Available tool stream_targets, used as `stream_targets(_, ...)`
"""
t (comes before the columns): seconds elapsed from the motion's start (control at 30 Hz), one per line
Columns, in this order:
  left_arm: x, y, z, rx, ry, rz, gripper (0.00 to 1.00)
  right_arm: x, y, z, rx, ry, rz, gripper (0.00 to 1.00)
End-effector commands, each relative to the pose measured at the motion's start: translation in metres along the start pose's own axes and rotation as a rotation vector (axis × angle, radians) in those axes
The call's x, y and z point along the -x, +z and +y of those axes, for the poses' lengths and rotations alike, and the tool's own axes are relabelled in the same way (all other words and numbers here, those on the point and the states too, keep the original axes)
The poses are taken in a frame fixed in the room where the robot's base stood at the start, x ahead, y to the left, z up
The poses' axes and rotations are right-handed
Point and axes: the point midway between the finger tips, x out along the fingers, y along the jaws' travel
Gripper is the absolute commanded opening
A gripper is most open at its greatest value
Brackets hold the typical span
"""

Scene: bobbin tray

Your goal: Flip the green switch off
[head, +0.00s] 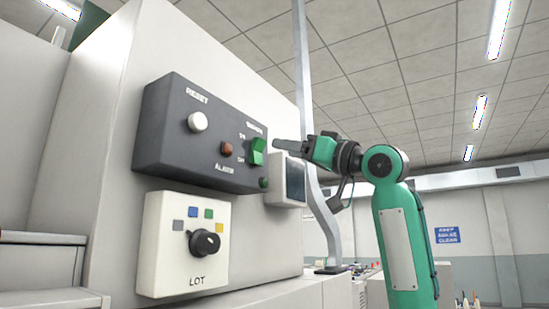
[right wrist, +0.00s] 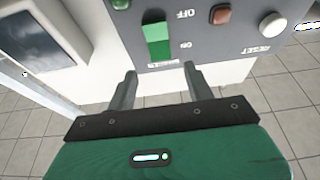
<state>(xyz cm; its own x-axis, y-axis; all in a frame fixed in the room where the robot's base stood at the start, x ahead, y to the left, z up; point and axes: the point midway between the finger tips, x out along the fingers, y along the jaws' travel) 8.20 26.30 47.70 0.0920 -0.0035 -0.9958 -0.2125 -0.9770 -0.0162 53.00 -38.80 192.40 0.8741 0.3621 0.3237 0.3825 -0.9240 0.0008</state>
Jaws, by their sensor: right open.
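The green switch (head: 258,151) is a rocker on the right part of a dark grey control box (head: 185,115). My right gripper (head: 277,145) is just right of the switch in the head view, fingers towards the box. In the right wrist view its two fingers (right wrist: 160,70) are apart and empty, with the switch beyond the gap; contact is not visible. My left gripper is out of view.
A white RESET button (head: 197,122), a red-brown ALARM button (head: 226,149) and a small green button (head: 263,183) share the box. A LOT panel with a black knob (head: 204,242) is below. A small screen (head: 290,180) is at the right.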

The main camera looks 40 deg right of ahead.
Motion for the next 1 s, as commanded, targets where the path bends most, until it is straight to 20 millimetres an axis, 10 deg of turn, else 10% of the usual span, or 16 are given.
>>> stream_targets(0.4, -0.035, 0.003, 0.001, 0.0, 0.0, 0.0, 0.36, 0.071, 0.002, 0.0, -0.001, 0.001, 0.001, 0.53)
stream_targets(1.0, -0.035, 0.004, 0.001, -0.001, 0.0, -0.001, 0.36, 0.075, 0.0, 0.0, -0.001, 0.001, 0.0, 0.53)
